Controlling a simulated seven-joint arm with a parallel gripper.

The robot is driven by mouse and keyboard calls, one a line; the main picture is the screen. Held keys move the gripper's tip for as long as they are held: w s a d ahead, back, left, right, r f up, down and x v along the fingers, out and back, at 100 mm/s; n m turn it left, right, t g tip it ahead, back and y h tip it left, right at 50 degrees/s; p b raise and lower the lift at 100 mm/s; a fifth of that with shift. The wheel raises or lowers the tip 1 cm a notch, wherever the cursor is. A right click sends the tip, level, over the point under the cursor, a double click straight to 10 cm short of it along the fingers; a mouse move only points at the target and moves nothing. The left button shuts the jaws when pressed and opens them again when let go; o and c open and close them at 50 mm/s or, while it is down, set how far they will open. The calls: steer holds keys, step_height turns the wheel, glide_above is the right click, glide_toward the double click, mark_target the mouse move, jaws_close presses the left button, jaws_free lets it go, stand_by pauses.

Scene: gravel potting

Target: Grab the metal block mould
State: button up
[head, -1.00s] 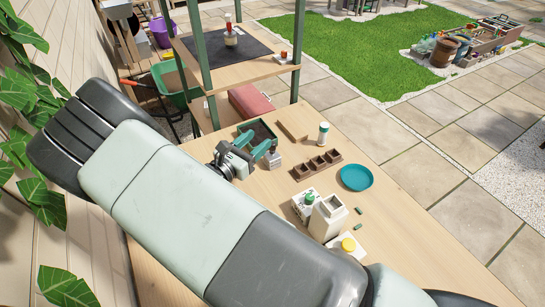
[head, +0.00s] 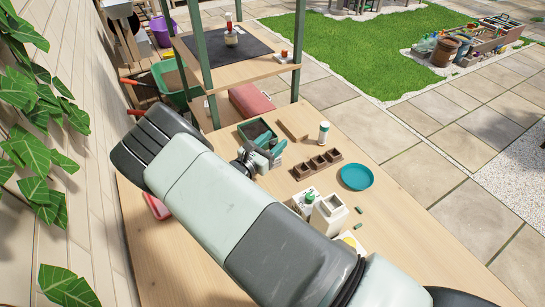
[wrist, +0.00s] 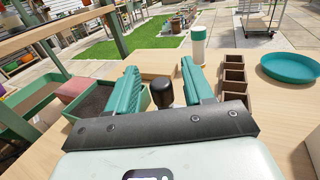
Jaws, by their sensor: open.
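A black rounded knob on a short stem (wrist: 162,91) stands upright between my fingers in the wrist view. It looks like the handle of the metal block mould; the body below is hidden behind my gripper in the wrist view. My gripper (wrist: 160,78) has its two ribbed teal fingers apart, one on each side of the knob, with gaps showing. In the head view my gripper (head: 269,148) is at the near right side of the soil tray, and it and my arm largely cover the mould there.
The green soil tray (head: 268,123) is close on the left. A brown pot strip (head: 316,165), a white bottle (head: 323,131) and a teal saucer (head: 357,177) stand to the right. A wooden bar (head: 292,131) lies behind.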

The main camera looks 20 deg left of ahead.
jaws_close()
stand_by(0.3)
